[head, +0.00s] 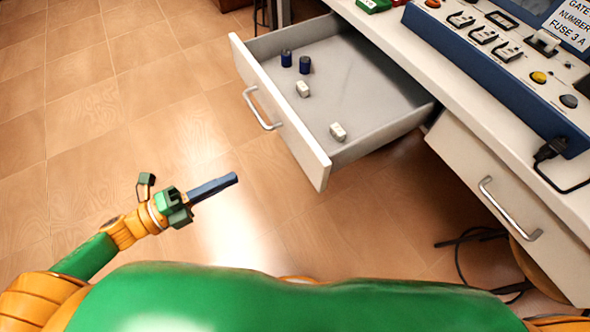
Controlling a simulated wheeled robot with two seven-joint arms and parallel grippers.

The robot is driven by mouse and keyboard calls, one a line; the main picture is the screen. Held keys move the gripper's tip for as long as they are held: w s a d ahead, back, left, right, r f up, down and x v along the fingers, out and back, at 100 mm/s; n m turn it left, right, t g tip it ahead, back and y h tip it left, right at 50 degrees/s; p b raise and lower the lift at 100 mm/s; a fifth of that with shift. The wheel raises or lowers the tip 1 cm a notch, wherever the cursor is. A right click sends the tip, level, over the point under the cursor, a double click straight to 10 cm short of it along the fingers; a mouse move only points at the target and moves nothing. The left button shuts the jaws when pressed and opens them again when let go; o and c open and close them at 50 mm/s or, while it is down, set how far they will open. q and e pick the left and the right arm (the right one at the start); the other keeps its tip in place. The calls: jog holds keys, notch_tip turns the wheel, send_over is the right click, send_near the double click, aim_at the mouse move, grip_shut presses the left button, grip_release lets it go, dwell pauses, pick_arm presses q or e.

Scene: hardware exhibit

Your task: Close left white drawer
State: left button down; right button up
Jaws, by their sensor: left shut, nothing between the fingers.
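The left white drawer (291,123) is pulled far out of the white desk. Its front panel faces left and carries a silver bar handle (259,110). Inside lie two dark blue cylinders (305,65) and two small white blocks (338,132). My left gripper (236,178) is shut and empty, in front of and below the drawer front in the picture, apart from it. Its dark fingers point right, toward the drawer. My right gripper is not in view.
A second white drawer (465,165) at the right is shut, with its own handle (509,210). A blue-edged control panel (490,75) sits on the desk top. A black cable (470,240) hangs below the desk. The tiled floor at left is clear.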

aim_at(296, 145)
pick_arm(q)
jog(key=p+x, duration=0.1)
jog(key=x, duration=1.2)
jog(key=shift+w+d+r, duration=0.15)
jog(key=shift+w, duration=0.15)
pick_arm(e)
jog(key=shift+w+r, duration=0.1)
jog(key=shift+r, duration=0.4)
